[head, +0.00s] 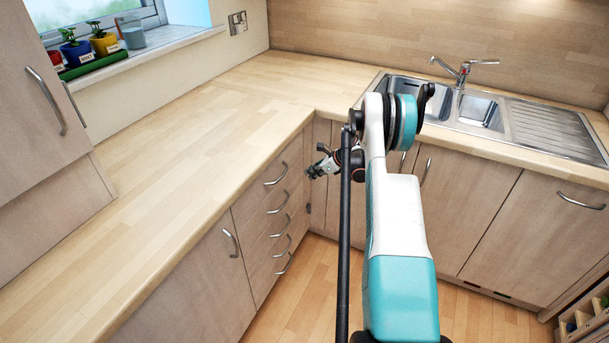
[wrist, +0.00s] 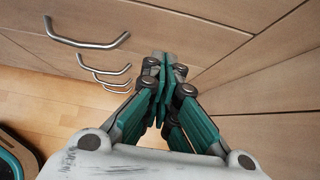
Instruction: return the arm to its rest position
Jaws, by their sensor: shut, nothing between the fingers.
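My gripper (head: 316,170) shows in the head view beyond my white and teal arm, in front of the inner corner of the cabinets and below the worktop edge. In the wrist view my gripper (wrist: 163,62) has its teal-padded fingers together with nothing between them. The drawer stack (head: 275,227) with curved metal handles is just left of my gripper in the head view. I cannot tell whether the fingertips touch the cabinet front. My arm hides part of the cabinet doors under the sink.
The wooden worktop (head: 190,130) runs along the left and back, and its surface is clear. A steel sink (head: 480,108) with a tap (head: 462,72) is at the back right. Potted plants (head: 103,40) stand on the windowsill. A wooden rack (head: 585,322) is at the lower right.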

